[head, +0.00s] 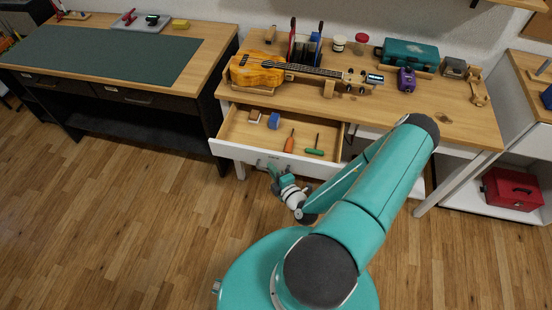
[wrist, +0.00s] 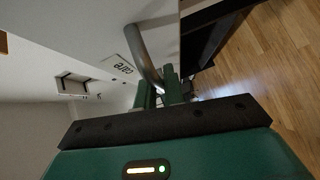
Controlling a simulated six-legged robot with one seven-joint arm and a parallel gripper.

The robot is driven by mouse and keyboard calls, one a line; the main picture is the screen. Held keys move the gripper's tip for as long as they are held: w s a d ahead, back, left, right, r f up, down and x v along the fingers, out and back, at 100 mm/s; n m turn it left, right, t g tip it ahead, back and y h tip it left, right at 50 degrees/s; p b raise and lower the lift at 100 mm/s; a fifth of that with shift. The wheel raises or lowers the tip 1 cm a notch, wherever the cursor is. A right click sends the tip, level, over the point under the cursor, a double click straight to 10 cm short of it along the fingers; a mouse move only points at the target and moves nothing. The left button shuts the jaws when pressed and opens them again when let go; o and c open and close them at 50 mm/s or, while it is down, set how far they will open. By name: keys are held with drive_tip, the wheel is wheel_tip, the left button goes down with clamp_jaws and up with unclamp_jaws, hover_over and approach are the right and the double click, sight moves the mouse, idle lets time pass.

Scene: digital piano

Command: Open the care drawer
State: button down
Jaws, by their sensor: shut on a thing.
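The care drawer (head: 235,151) stands pulled out under the left part of the wooden workbench. Its inside shows from above, with a blue block (head: 273,120), a brown block (head: 254,115), an orange-handled tool (head: 289,141) and a green-handled tool (head: 315,151). In the wrist view its pale front (wrist: 85,30) bears a label reading "care" (wrist: 123,65) beside a curved metal handle (wrist: 142,52). My gripper (wrist: 170,88) is shut on this handle. In the head view my gripper (head: 276,171) is at the drawer front, and the handle there is largely hidden.
A ukulele (head: 262,74) lies on the workbench (head: 350,105) above the drawer, with jars and a teal case (head: 408,54) behind. A dark bench with a green mat (head: 110,52) stands left. A red box (head: 512,189) sits on a low right shelf. The floor in front is clear.

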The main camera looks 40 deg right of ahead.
drive_tip(key=shift+s+a, duration=0.55)
drive_tip(key=shift+a, duration=0.05)
drive_tip(key=c, duration=1.5)
unclamp_jaws()
